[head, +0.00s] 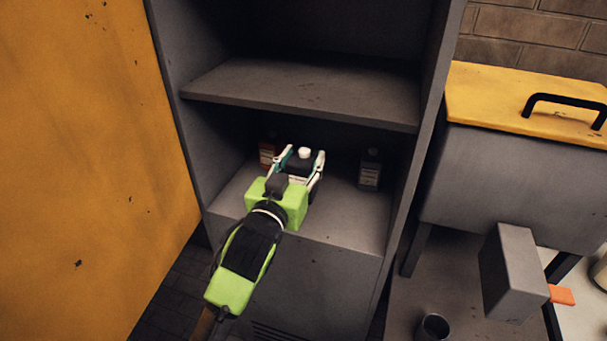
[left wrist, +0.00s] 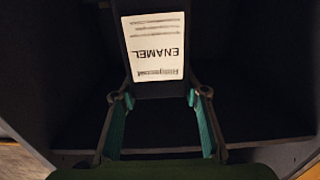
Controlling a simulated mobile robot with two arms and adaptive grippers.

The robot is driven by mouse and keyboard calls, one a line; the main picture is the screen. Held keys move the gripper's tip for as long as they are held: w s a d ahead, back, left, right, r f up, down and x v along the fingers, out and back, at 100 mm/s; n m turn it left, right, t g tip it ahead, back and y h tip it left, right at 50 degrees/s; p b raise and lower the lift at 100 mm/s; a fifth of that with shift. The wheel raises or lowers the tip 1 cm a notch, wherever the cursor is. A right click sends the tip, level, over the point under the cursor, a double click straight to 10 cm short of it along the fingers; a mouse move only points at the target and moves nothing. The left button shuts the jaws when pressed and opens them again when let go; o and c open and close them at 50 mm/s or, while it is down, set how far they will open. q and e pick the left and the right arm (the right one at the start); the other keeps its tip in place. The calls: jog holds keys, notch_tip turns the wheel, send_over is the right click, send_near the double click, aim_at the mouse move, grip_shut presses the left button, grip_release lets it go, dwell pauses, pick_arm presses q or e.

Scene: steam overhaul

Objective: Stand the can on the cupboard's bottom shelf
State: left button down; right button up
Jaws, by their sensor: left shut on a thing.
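The can (head: 303,160) is dark with a white cap and sits between the fingers of my left gripper (head: 297,163), inside the cupboard's lower compartment. In the left wrist view the can (left wrist: 157,88) shows a white label reading ENAMEL, upside down in the picture, and the left gripper's green-padded fingers (left wrist: 160,98) are shut on its sides. The can looks upright, over the bottom shelf (head: 345,216). My gripper hides its base in the head view, so I cannot tell whether it touches the shelf. My right gripper is not in view.
A reddish container (head: 267,152) stands behind left of the can, and a dark labelled bottle (head: 370,168) stands to its right. The middle shelf (head: 305,92) is above. A yellow door (head: 90,150) is at left, a yellow-lidded chest (head: 500,165) at right. The shelf's front right is clear.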

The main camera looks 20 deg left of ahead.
pick_arm(q)
jog(key=w, duration=0.1)
jog(key=w+a+f, duration=0.1)
jog(key=w, duration=0.1)
jog(key=shift+w+a+f, duration=0.15)
jog(key=shift+w+f, duration=0.1)
jog(key=shift+w, duration=0.15)
jog(key=w+a+f+p, duration=0.1)
jog(key=w+f, duration=0.3)
jog(key=f, duration=0.4)
jog(key=shift+f, duration=0.4)
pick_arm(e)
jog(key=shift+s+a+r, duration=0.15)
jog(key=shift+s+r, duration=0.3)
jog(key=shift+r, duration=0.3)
pick_arm(q)
jog(key=shift+w+a+f, duration=0.1)
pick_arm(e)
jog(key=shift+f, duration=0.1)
pick_arm(q)
jog(key=c, duration=1.2)
grip_release()
jog(key=shift+f, duration=0.15)
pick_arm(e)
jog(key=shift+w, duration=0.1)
